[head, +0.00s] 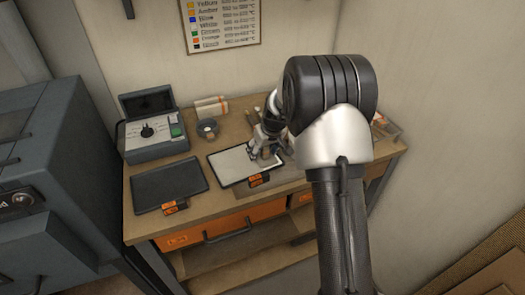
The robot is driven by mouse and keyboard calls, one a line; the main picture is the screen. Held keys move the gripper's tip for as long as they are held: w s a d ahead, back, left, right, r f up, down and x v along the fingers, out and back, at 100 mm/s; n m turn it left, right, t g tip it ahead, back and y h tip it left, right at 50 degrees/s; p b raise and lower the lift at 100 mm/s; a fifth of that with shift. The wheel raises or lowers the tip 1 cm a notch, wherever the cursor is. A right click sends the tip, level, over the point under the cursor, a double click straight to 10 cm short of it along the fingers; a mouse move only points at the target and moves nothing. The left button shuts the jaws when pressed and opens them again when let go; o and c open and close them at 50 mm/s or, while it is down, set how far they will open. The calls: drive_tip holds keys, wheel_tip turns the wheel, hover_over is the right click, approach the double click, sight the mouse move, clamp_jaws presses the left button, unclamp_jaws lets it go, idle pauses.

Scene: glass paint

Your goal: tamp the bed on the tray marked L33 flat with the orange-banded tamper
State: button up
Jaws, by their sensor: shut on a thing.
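A dark-rimmed tray (216,163) with a pale, whitish bed (232,160) lies in the middle of the bench. An orange and black tag (259,180) sits at its front edge, too small to read, so I cannot confirm L33. My gripper (263,150) is over the right part of this tray, pointing down. It is shut on a small greyish tool, seemingly the tamper (264,158), low at the bed. I cannot make out its orange band or whether it touches the bed. My arm hides much of the bench to the right.
An empty dark tray (168,182) with orange tags lies to the left. Behind it stands a grey-green control box (153,133) with its lid up. A small round dish (207,127) and pale orange-ended rolls (211,106) are at the back. A large grey cabinet (45,180) stands left.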

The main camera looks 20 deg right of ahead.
idle(0.4)
drive_tip(key=shift+r+p, duration=0.75)
drive_tip(key=shift+r, duration=0.35)
drive_tip(key=shift+s+a, duration=0.15)
drive_tip(key=shift+a, duration=1.25)
drive_tip(key=shift+s+a, duration=0.15)
drive_tip(key=shift+a, duration=1.55)
drive_tip(key=shift+f, duration=0.1)
drive_tip(key=shift+f+b, duration=0.45)
drive_tip(key=shift+f, duration=0.3)
